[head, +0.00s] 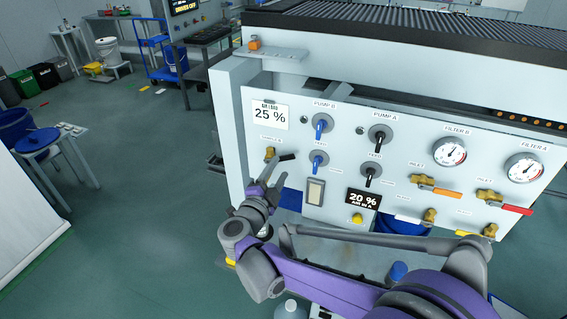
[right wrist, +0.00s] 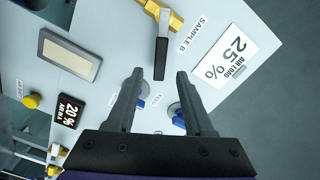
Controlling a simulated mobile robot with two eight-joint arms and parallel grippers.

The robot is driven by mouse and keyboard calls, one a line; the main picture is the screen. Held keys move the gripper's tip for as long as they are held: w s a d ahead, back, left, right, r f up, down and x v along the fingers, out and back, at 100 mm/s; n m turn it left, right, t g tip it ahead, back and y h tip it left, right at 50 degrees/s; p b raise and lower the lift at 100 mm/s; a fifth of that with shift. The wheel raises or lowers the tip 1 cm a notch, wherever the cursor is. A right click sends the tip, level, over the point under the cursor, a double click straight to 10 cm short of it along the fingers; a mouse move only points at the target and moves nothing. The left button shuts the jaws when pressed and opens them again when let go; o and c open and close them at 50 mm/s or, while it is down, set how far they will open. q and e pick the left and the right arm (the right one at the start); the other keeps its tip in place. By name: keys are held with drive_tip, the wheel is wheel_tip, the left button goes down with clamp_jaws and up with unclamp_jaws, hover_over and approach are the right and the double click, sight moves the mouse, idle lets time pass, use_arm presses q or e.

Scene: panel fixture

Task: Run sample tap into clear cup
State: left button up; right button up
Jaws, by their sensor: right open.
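The sample tap (head: 270,154) is a brass valve with a black lever handle, at the left of the white panel. In the right wrist view the tap (right wrist: 172,14) sits beside a "SAMPLE B" label, and its black handle (right wrist: 161,58) points toward my gripper. My right gripper (head: 276,170) is open in front of the panel. In the wrist view its fingertips (right wrist: 158,76) lie either side of the handle's end; I cannot tell whether they touch it. A clear vessel (head: 290,309) shows partly at the bottom edge; I cannot tell whether it is the cup. My left gripper is out of view.
The panel (head: 335,145) carries blue and black pump knobs, two gauges (head: 449,151) and several brass valves with coloured handles. A 25 % display (head: 269,114) is above the tap, and a 20 % display (head: 362,199) is lower right. Open floor (head: 150,200) lies left of the panel.

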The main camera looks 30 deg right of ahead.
sight(285, 159)
drive_tip(key=shift+v, duration=2.25)
drive_tip(key=shift+a, duration=0.1)
drive_tip(key=x, duration=0.9)
drive_tip(key=shift+w+d, duration=0.15)
drive_tip(key=shift+d, duration=0.1)
clamp_jaws()
